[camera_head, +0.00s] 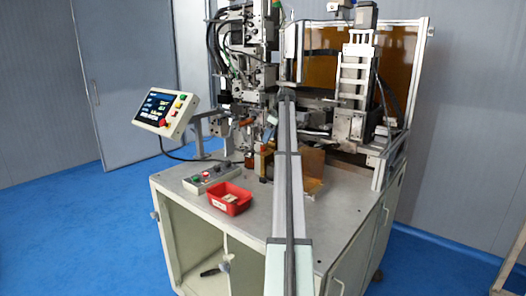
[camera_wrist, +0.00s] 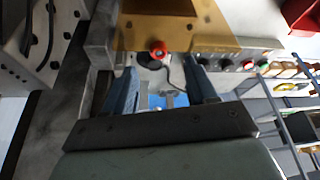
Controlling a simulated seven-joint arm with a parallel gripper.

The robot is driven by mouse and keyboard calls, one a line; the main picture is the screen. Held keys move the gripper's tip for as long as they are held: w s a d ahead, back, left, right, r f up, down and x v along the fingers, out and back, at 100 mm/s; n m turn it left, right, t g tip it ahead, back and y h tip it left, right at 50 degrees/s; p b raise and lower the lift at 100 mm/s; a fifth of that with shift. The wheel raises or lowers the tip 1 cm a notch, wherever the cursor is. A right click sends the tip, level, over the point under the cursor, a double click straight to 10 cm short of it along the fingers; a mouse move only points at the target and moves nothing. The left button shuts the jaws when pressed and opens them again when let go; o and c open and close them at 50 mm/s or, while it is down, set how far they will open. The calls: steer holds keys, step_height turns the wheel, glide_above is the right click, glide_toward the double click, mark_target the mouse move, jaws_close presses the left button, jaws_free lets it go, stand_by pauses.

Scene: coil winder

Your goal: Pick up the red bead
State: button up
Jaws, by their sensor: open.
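The red bead (camera_wrist: 158,48) is small, round and red-orange with a pale centre. In the wrist view it shows in front of a brass-coloured plate, above a dark round part. My gripper (camera_wrist: 161,68) is open, with its two blue-grey fingers apart. In the wrist picture the bead appears just beyond the fingertips, within the gap between them and a little nearer the middle than either finger. Nothing is held. How far the bead lies from the fingertips in depth, I cannot tell. In the head view I cannot make out the bead among the machine parts.
A red bin (camera_head: 230,199) with pale pieces sits at the table's front. A button box (camera_head: 210,179) is behind it. A screen panel (camera_head: 165,113) stands at left. The brass-coloured plate (camera_wrist: 212,25) and a grey metal block (camera_wrist: 102,35) are close to the fingers.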

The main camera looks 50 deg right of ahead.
steer(key=shift+w+x, duration=0.15)
steer(key=shift+x, duration=1.35)
steer(key=shift+w+x, duration=0.1)
steer(key=shift+x, duration=1.4)
steer(key=shift+d+r, duration=0.1)
steer(key=shift+c, duration=0.3)
jaws_close()
